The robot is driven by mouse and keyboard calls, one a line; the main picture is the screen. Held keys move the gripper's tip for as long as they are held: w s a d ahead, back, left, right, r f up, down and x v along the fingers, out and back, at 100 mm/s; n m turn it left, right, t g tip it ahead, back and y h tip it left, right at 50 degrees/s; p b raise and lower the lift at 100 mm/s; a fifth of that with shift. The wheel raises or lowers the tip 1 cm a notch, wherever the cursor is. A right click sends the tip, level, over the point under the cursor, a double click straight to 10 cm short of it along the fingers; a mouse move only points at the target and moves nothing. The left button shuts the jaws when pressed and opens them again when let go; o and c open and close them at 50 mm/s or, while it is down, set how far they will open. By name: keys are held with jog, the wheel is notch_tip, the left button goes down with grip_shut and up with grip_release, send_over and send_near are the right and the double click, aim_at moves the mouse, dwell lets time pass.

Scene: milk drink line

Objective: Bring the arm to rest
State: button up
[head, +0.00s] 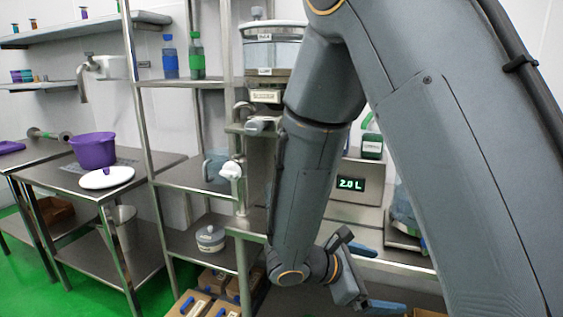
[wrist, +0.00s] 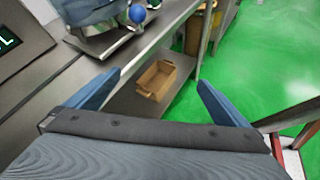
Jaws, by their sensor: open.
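My arm crosses the right half of the head view and bends down in front of the steel counter. My gripper (head: 374,279) hangs at the lower middle of the head view, in front of the counter's edge. Its two blue fingers are spread apart with nothing between them. In the wrist view my gripper (wrist: 158,88) is also open and empty. Past its fingers lie a lower steel shelf and the green floor.
A display reading 2.0 L (head: 351,184) stands on the counter. A jug on a scale (head: 402,236) is partly hidden behind my arm. A brown open box (wrist: 157,80) sits on the lower shelf. A purple tub (head: 94,150) stands on the left table. Green floor (wrist: 247,55) is clear at right.

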jog(key=s+d+f+m+g+y, duration=0.1)
jog(key=s+d+m+g+y, duration=0.1)
jog(key=s+m+g+y, duration=0.5)
jog(key=s+a+m+t+y, duration=0.1)
jog(key=m, duration=0.2)
jog(key=s+a+r+m+t+y, duration=0.1)
jog(key=a+m+y, duration=0.1)
jog(key=m, duration=0.2)
jog(key=a+m+t+y, duration=0.1)
jog(key=m, duration=0.3)
jog(key=shift+s+a+r+t+y, duration=0.3)
jog(key=shift+s+r+t, duration=0.05)
jog(key=shift+s+t, duration=0.05)
